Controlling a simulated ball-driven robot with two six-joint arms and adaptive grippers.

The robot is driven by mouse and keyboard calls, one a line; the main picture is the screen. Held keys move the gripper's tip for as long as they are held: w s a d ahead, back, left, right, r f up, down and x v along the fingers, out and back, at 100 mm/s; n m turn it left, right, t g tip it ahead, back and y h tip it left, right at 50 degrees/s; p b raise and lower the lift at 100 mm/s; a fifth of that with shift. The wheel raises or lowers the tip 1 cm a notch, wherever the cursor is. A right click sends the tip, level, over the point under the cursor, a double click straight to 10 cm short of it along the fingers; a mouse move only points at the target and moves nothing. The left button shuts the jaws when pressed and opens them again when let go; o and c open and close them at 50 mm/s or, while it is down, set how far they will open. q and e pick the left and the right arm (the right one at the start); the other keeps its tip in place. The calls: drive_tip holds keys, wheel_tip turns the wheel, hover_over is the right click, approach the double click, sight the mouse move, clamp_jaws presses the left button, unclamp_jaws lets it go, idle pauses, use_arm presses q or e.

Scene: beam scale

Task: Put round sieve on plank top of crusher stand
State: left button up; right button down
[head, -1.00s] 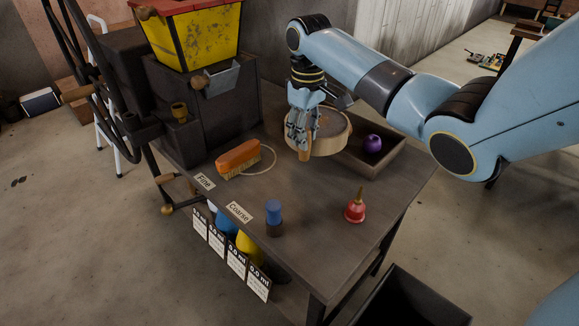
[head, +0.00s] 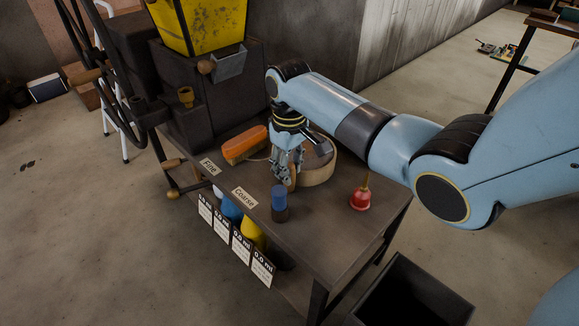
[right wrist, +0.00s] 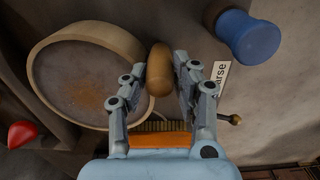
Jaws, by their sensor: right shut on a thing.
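The round sieve (head: 322,172) is a pale wooden hoop with a dark mesh. In the right wrist view the sieve (right wrist: 85,80) shows brown dust on its mesh, and its wooden handle (right wrist: 160,70) sits between my fingers. My right gripper (head: 287,180) is shut on that handle. The sieve is over the dark plank top (head: 325,220) of the stand, right of the orange brush; I cannot tell whether it touches the planks. The crusher (head: 200,90) with its yellow hopper stands at the back left. My left gripper is not in view.
An orange brush (head: 245,145), a blue-capped bottle (head: 279,203) and a red plunger-like thing (head: 361,195) stand near the sieve. "Fine" (head: 210,167) and "Coarse" (head: 245,198) labels lie at the front edge. A black bin (head: 415,290) stands on the floor at front right.

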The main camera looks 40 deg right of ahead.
drive_tip(key=c, duration=1)
unclamp_jaws()
drive_tip(key=shift+r, duration=0.1)
wheel_tip(320, 180, up, 12)
drive_tip(key=shift+f+p, duration=0.1)
drive_tip(key=shift+p, duration=0.8)
